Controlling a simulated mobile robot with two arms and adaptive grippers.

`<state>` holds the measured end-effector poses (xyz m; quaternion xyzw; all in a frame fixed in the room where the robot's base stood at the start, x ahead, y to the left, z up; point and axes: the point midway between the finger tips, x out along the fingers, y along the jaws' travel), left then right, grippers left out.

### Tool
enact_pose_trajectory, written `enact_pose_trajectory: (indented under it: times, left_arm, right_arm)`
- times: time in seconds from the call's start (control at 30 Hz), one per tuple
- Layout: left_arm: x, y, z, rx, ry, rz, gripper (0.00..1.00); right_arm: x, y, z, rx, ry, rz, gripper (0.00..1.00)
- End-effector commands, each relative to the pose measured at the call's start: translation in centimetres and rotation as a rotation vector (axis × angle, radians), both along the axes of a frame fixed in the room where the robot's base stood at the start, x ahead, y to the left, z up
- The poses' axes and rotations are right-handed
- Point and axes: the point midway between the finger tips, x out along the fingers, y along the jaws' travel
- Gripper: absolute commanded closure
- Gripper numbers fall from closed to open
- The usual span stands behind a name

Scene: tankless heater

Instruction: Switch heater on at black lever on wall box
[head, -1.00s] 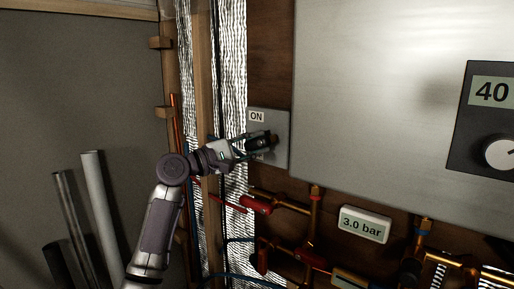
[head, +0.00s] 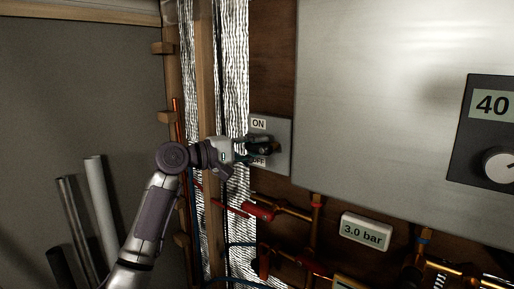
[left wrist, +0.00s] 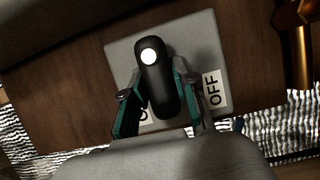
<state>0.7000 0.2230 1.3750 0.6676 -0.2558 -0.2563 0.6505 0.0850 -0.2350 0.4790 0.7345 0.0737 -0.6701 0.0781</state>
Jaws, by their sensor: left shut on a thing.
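The grey wall box (head: 284,163) carries an ON label (head: 258,124) at its top and an OFF label (head: 259,161) lower down. My left gripper (head: 264,145) reaches its front from the left, at a height between the labels, and hides most of the black lever. In the left wrist view, the black lever (left wrist: 158,80), with a white dot at its end, stands between the two fingers of my left gripper (left wrist: 155,92), which is shut on it. The OFF label (left wrist: 214,90) lies right of the lever there; the other label is mostly covered. My right gripper is out of view.
The large metal heater (head: 390,90) is close right of the box, with a "40" display and knob (head: 499,165). Copper pipes with red valves (head: 259,211) and a "3.0 bar" gauge (head: 365,231) lie below. Wooden studs and foil insulation are to the left.

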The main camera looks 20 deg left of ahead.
Motion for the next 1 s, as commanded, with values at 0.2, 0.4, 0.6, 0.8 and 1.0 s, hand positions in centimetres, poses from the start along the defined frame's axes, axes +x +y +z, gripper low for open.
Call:
enact_pose_trajectory:
  times: [0.2, 0.4, 0.6, 0.8, 1.0]
  left_arm:
    - [0.0, 0.0, -0.1, 0.005, 0.0, 0.0, 1.0]
    - [0.0, 0.0, -0.1, 0.004, -0.001, 0.0, 0.46]
    - [0.0, 0.0, 0.0, 0.001, 0.0, 0.0, 0.46]
    - [-0.6, 0.7, -0.1, 0.001, 0.001, 0.001, 0.46]
    - [-3.4, 3.3, -0.1, 0.003, -0.001, 0.004, 0.46]
  right_arm:
    - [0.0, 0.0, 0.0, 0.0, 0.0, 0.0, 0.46]
    - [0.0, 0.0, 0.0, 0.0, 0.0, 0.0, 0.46]
    - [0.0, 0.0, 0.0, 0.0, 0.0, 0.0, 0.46]
    - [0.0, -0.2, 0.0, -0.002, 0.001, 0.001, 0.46]
    - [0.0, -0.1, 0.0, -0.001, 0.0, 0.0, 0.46]
